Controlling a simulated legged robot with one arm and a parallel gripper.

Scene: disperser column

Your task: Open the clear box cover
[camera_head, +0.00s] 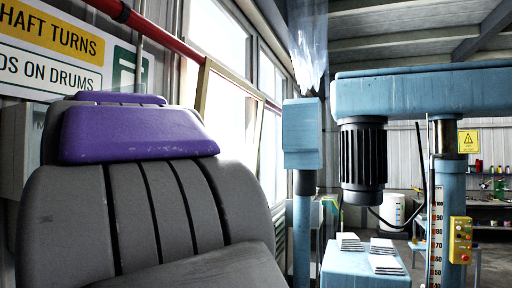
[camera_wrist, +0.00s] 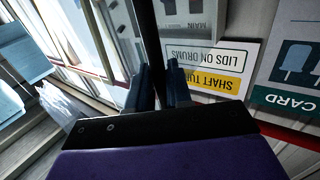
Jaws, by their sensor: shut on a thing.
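My gripper (camera_wrist: 159,70) shows in the wrist view, with its two dark fingers on either side of a long dark bar (camera_wrist: 147,25). It is shut on this bar, which runs from the top edge of the picture down between the fingers. I cannot tell what the bar belongs to.
A blue machine arm (camera_head: 425,90) with a black motor (camera_head: 362,160) spans the right. Below it, a blue table (camera_head: 345,270) bears several white stacks (camera_head: 382,246). A yellow button box (camera_head: 460,240) is at far right. A wall sign (camera_head: 55,50) is at left.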

